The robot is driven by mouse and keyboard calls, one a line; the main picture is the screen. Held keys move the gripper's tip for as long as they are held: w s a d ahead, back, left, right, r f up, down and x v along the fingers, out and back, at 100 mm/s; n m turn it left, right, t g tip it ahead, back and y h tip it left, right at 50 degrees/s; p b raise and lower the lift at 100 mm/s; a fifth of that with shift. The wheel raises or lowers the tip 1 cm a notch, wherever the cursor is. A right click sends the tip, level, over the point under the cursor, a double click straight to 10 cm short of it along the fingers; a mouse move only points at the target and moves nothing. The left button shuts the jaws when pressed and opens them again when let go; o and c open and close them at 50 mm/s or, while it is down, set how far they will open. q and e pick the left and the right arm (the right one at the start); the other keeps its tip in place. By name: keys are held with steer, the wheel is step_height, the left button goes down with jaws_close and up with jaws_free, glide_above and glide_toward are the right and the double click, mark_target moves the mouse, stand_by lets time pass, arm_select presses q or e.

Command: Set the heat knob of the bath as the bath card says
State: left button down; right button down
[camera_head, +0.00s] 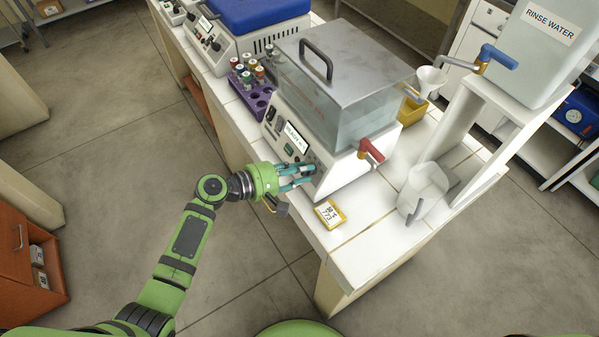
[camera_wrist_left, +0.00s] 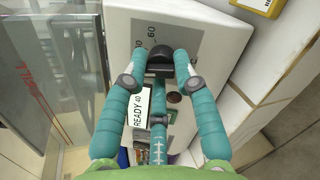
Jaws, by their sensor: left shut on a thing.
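The bath (camera_head: 345,95) is a clear tank with a grey lid and handle, on a white base on the bench. My left gripper (camera_head: 300,174) is at the lower right of its front panel, with teal fingers closed around the black heat knob. The knob (camera_wrist_left: 160,58) shows between the fingertips in the left wrist view. A mark reading 60 lies beyond it, with another mark beside it. The panel display (camera_wrist_left: 138,107) reads READY 40. The yellow-edged bath card (camera_head: 329,214) lies on the bench right of the gripper; its writing is too small to read surely.
A red-handled tap (camera_head: 371,151) sticks out of the bath's side. A purple tube rack (camera_head: 252,92) is on the left. The bench front by the card is clear.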

arm_select(q)
steer(key=shift+s+d+f+m+g+b, duration=0.1)
steer(key=shift+m+g+b, duration=0.15)
steer(key=shift+m+b, duration=0.9)
steer(key=shift+s+m+g+b, duration=0.1)
steer(key=shift+m+g+b, duration=0.25)
steer(key=shift+m, duration=1.5)
steer(key=c, duration=1)
jaws_free()
steer(key=shift+w, duration=0.1)
steer(key=v, duration=1.2)
